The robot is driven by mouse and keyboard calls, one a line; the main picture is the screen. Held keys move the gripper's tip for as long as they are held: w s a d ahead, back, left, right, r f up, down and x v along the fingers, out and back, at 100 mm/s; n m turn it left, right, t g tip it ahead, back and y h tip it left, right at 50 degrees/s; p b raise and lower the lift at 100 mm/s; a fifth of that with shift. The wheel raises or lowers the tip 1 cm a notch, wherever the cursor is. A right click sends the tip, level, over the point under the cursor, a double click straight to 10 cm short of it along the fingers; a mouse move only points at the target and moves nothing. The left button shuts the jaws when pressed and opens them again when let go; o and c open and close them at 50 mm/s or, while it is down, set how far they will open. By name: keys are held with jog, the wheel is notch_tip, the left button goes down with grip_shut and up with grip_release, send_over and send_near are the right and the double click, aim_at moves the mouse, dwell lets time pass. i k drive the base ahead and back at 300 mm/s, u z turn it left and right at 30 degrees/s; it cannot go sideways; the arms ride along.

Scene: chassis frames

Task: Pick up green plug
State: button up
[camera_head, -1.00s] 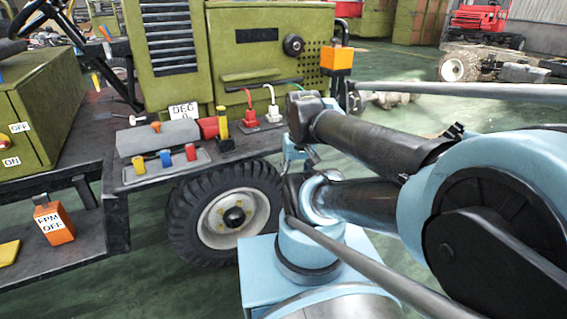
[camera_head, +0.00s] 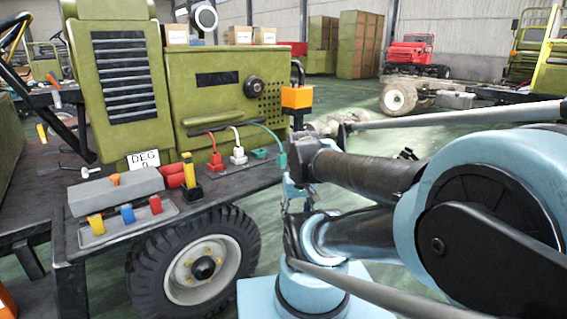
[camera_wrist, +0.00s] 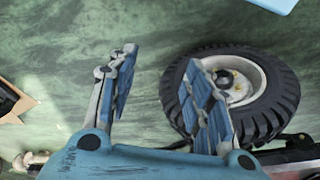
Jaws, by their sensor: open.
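The green plug (camera_head: 282,160) is on the end of a green cable in the head view, at the right end of the chassis shelf (camera_head: 236,182). A green socket (camera_head: 260,153) lies just left of it, apart from it. My gripper (camera_wrist: 165,95) is open in the wrist view, with nothing between its fingers. It points down over the floor beside the wheel. In the head view, my arm's end is close to the right of the plug, and the gripper is partly hidden. The plug does not show in the wrist view.
A red plug (camera_head: 216,162) and a white plug (camera_head: 238,155) stand left of the green socket. A yellow-and-black lever (camera_head: 189,176) and a switch box (camera_head: 112,192) are farther left. The tyre (camera_head: 247,240) is below the shelf. An orange box (camera_head: 297,97) stands behind.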

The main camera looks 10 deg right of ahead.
aim_at(281, 158)
jog(key=k, duration=1)
jog(key=z, duration=1.15)
jog(key=i, duration=0.9)
jog(key=u, duration=1)
